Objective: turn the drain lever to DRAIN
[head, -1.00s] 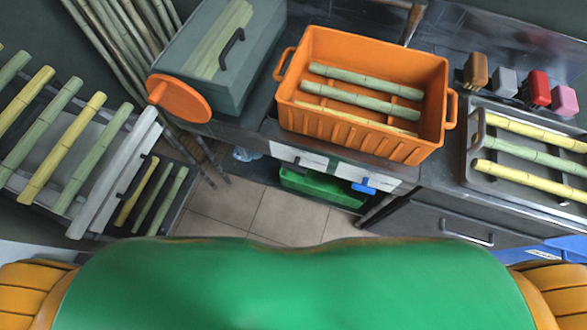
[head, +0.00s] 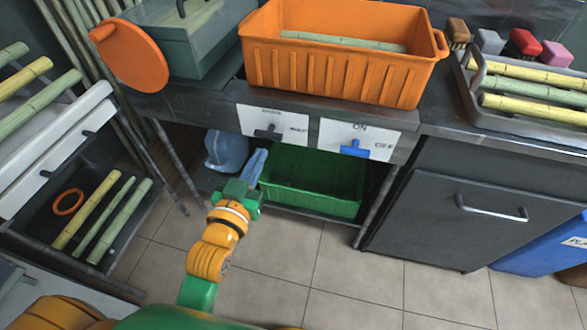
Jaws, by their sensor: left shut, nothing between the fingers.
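The drain lever (head: 267,132) is a small dark handle on a white plate (head: 246,116) on the front edge of the counter. One label is above it and another to its right; both are small and hard to read. Which label the lever points to is hard to tell. My left gripper (head: 260,153) is below and slightly left of the lever, apart from it. Its blue-grey fingers point up towards the plate and are shut and empty. My right gripper is not in view.
A blue lever (head: 354,149) sits on the ON/OFF plate to the right. A green bin (head: 340,200) stands under the counter, right beside my left gripper. An orange crate (head: 340,75) is on the counter above. A bluish jug (head: 226,151) is behind left of my gripper.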

